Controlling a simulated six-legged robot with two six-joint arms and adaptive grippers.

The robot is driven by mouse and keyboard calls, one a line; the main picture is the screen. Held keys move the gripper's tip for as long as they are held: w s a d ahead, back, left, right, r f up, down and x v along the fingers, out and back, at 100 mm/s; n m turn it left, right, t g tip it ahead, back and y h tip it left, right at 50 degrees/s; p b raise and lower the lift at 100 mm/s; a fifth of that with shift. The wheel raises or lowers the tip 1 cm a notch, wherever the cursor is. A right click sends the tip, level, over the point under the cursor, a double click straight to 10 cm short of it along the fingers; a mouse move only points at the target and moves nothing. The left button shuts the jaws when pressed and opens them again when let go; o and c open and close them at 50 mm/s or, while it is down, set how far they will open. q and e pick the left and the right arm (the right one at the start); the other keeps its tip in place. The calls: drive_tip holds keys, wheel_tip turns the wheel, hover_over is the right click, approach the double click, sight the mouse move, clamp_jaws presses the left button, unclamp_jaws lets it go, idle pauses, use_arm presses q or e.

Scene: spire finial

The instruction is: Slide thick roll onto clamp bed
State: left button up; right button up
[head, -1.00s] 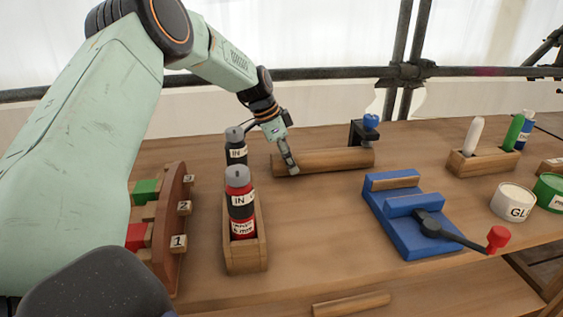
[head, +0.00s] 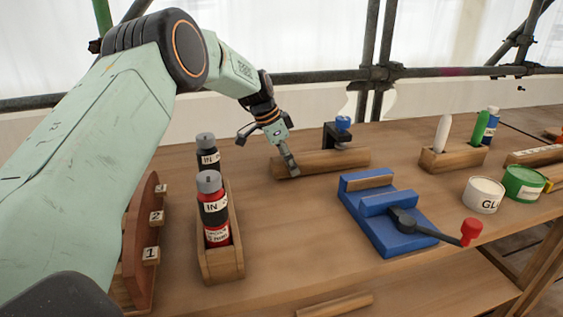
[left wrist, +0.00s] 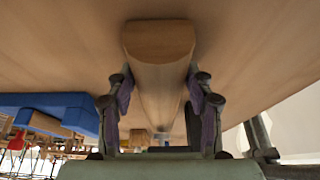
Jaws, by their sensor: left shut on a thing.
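The thick roll (head: 333,160) is a wooden cylinder lying along the back of the bench, in front of a black clamp with a blue knob (head: 343,122). My left gripper (head: 289,168) is shut on the roll near its left end. In the left wrist view the roll (left wrist: 160,42) runs between the two fingers (left wrist: 160,105). The blue clamp bed (head: 400,240), with a black lever and red knob (head: 471,229), stands to the right of and nearer than the roll. A wooden strip (head: 370,183) shows between its blue blocks. My right gripper is not in view.
A wooden rack (head: 222,262) with two ink bottles (head: 212,208) stands left of the clamp bed. A numbered stand (head: 140,240) is farther left. A pen block (head: 455,158) and glue tins (head: 483,195) stand right. Bare bench lies between roll and bed.

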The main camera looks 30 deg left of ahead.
sight(308, 158)
use_arm(q)
drive_tip(key=shift+w+d+p, duration=0.35)
drive_tip(key=shift+w+d, duration=1.45)
drive_tip(key=shift+w, duration=0.25)
drive_tip(key=o, duration=1.6)
drive_tip(key=shift+o, duration=0.2)
drive_tip(key=v, duration=1.2)
drive_tip(key=shift+s, duration=0.1)
drive_tip(key=shift+f, duration=0.1)
